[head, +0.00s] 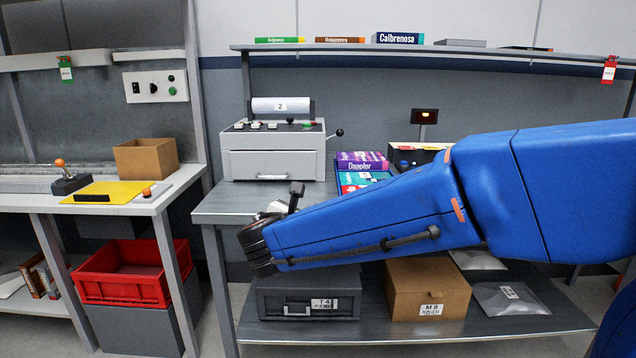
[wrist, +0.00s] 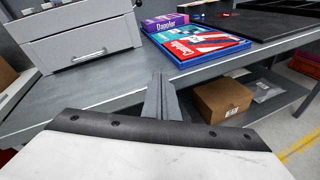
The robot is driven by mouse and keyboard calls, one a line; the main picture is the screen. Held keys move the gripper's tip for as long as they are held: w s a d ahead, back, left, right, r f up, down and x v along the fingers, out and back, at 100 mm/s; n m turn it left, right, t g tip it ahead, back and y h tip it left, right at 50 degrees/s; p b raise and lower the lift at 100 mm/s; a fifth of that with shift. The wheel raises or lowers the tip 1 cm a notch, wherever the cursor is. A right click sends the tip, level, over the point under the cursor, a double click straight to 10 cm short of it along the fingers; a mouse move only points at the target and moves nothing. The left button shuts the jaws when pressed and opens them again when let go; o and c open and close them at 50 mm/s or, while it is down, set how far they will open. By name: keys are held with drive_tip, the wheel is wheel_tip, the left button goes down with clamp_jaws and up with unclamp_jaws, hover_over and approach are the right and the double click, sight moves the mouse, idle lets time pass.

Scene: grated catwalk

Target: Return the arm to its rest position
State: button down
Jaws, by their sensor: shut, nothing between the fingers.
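My blue arm reaches across the head view from the right edge toward the middle, in front of the grey workbench (head: 222,206). My gripper (head: 296,190) shows only in part behind the arm's end in the head view, near the bench's front edge. In the wrist view my gripper (wrist: 158,82) is shut, with its fingers together and nothing between them. It points toward the bench's front edge. I cannot tell whether it touches the bench.
Below are a cardboard box (head: 428,289) and a dark case (head: 308,294). A red crate (head: 133,272) sits at left.

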drive_tip(key=s+d+f+m+g+h, duration=0.15)
drive_tip(key=s+d+m, duration=0.25)
drive_tip(key=d, duration=0.5)
drive_tip(key=s+d+f+m+g, duration=0.25)
drive_tip(key=s+d+m, duration=0.2)
drive_tip(key=d, duration=0.35)
drive_tip(key=s+d+f+m+g, duration=0.2)
drive_tip(key=s+d+m+g, duration=0.15)
drive_tip(key=d, duration=0.55)
drive_tip(key=s+d+f+m+g+y, duration=0.1)
drive_tip(key=s+d+f+m+y, duration=0.1)
drive_tip(key=s+m, duration=0.6)
drive_tip(key=s+d+f+m+g+y, duration=0.1)
drive_tip(key=s+f+m+y, duration=0.3)
drive_tip(key=s+m, duration=0.5)
drive_tip(key=s+f, duration=0.2)
drive_tip(key=s, duration=0.1)
drive_tip(key=shift+s+d+f+g, duration=0.15)
drive_tip(key=shift+s+d+g, duration=0.1)
drive_tip(key=shift+d+g, duration=0.1)
